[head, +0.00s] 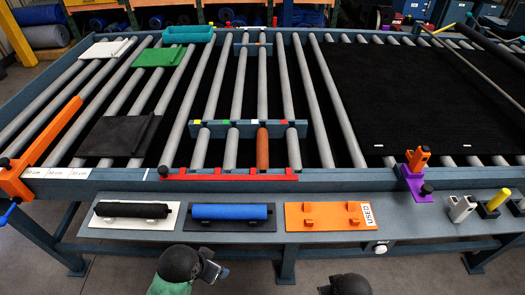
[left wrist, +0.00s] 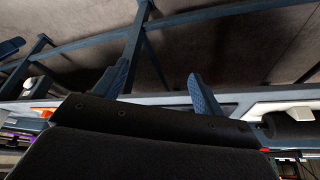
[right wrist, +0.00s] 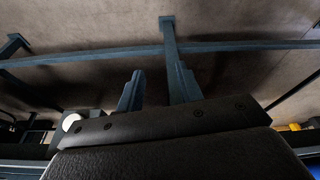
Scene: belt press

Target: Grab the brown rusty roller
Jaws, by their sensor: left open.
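The brown rusty roller (head: 262,150) is a short roller in the belt press bed, among grey rollers. Its far end meets a blue bar (head: 247,130) with coloured marks, and its near end is by the red strips at the front rail. My left gripper (head: 211,271) is in front of the shelf, below and left of the roller. Its fingers are apart and empty in the left wrist view (left wrist: 158,88). My right gripper's fingers are apart and empty in the right wrist view (right wrist: 157,88). In the head view only a dark part of my right arm shows at the bottom edge.
The front shelf (head: 290,243) holds a black roller (head: 131,210), a blue roller (head: 230,212) and an empty orange tray (head: 328,216) marked USED. An orange and purple clamp (head: 416,173) stands on the front rail. A black pad (head: 118,137) lies on the left rollers.

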